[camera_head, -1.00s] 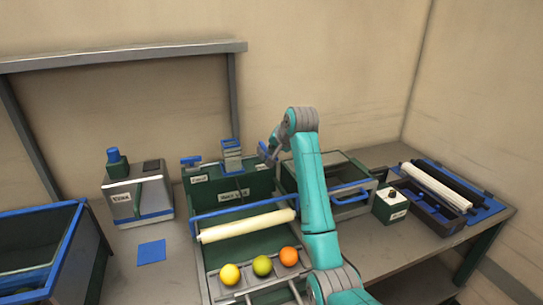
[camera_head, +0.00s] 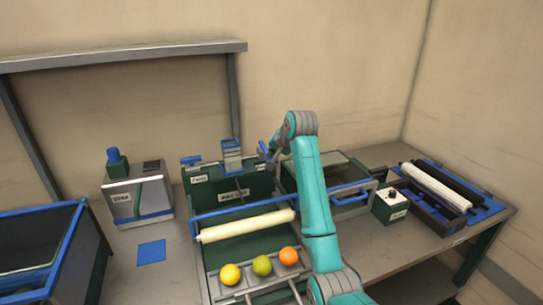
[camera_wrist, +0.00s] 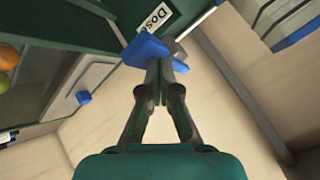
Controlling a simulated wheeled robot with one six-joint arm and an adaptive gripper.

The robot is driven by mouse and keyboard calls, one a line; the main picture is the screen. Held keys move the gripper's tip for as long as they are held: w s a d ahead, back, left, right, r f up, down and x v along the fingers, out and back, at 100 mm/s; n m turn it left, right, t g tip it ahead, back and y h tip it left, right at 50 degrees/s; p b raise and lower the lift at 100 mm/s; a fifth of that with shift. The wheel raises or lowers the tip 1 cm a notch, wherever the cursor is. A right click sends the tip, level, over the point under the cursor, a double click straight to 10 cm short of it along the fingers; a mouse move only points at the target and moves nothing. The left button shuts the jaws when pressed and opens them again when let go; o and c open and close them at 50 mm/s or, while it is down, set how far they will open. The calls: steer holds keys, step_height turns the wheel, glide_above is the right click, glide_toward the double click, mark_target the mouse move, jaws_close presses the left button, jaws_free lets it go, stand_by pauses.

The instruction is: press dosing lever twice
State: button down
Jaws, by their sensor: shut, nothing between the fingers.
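The dosing lever (camera_wrist: 145,48) is a blue block beside a white label reading "Dose" (camera_wrist: 160,22) on the green machine in the wrist view. My gripper (camera_wrist: 157,70) is shut and empty. Its fingertips overlap the lever's lower edge in that view; I cannot tell whether they touch it. In the head view my gripper (camera_head: 271,155) is small and partly hidden by my teal arm, at the right back of the green machine (camera_head: 213,205). A bit of blue shows beside it, too small to make out clearly.
A cream roller (camera_head: 247,226) crosses the machine's front. A yellow, a green and an orange fruit (camera_head: 289,256) lie on the rails ahead. Another blue lever (camera_head: 190,160) is at the machine's left. A glazed box (camera_head: 348,197) stands at right, a blue-rimmed bin (camera_head: 83,212) at left.

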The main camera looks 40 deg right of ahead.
steer(key=shift+f, duration=0.55)
stand_by(0.9)
steer(key=shift+r, duration=1.85)
steer(key=shift+r, duration=0.1)
steer(key=shift+r, duration=2.4)
steer(key=shift+r, duration=0.1)
step_height(320, 180, up, 4)
steer(key=shift+f, duration=0.2)
